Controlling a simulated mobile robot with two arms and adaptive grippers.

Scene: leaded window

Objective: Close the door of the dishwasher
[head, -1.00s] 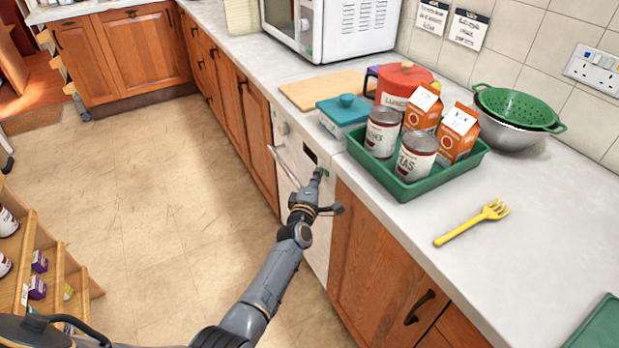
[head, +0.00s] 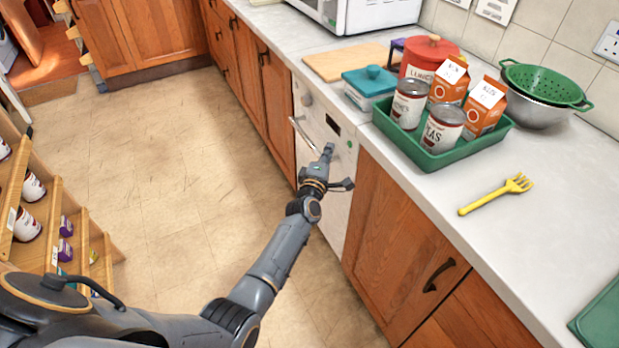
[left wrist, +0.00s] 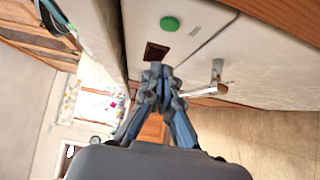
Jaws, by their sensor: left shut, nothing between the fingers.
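The dishwasher (head: 335,218) is the white-fronted unit under the counter in the head view. Its door stands upright and looks about flush with the cabinets; I cannot tell whether it is fully latched. Its bar handle (head: 303,134) runs across the front, and shows in the left wrist view (left wrist: 216,76) right of the fingers. A dark display and a green button (left wrist: 170,23) are on the panel. My left gripper (head: 328,150) is shut and empty in front of the panel, beside the handle's near end. Contact with the front cannot be told. My right gripper is not in view.
The counter above holds a green tray (head: 430,160) with cans and cartons, a teal-lidded box (head: 368,86) and a yellow fork (head: 495,195). Wooden shelves (head: 75,215) with goods stand at the left. The floor (head: 175,165) between is clear.

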